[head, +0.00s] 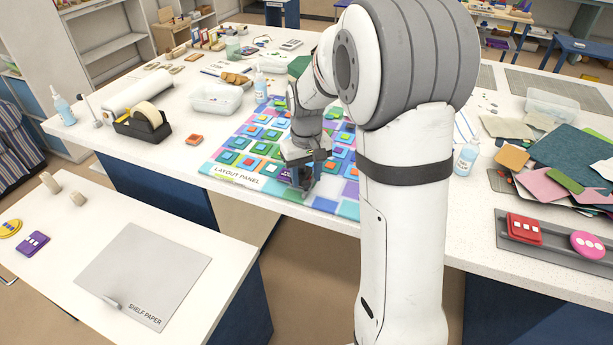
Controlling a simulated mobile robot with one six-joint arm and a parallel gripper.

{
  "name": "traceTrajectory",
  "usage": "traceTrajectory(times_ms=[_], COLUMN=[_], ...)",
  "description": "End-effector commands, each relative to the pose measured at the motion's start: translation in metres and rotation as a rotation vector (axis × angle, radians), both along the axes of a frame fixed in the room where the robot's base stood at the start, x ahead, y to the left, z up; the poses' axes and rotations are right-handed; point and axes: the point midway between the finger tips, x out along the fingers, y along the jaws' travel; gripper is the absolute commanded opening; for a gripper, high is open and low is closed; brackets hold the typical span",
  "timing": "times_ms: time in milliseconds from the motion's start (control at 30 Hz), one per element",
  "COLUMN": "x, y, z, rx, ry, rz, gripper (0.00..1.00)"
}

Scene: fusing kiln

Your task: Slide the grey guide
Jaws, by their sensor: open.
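I cannot tell for certain which thing is the grey guide. A small light-grey piece (112,303) lies at the front edge of the grey sheet marked SHELF PAPER (150,270) on the left table. A long dark-grey strip (560,258) on the right bears a red block and a pink disc. My gripper (303,182) is open and points down at the front edge of the colourful LAYOUT PANEL (228,171). Small dark and purple parts show at its fingertips. My arm hides part of the panel, and whether anything sits between the jaws is unclear.
Coloured tiles (252,145) cover the panel. Another bottle (466,157) and sheets (565,150) are right. A floor gap separates the left table. Its right side is clear.

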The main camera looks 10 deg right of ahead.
Motion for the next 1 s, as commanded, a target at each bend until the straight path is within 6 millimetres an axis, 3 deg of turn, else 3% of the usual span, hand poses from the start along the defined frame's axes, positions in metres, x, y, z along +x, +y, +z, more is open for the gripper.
traceTrajectory(times_ms=[400, 900, 1000], x=[-0.0002, -0.0003, -0.0003], y=[0.0006, 0.0011, 0.0012], z=[-0.0108, -0.0104, -0.0104], rx=[0.0, 0.0, 0.0], ry=[0.0, 0.0, 0.0], rz=[0.001, 0.002, 0.002], gripper=[0.42, 0.01, 0.0])
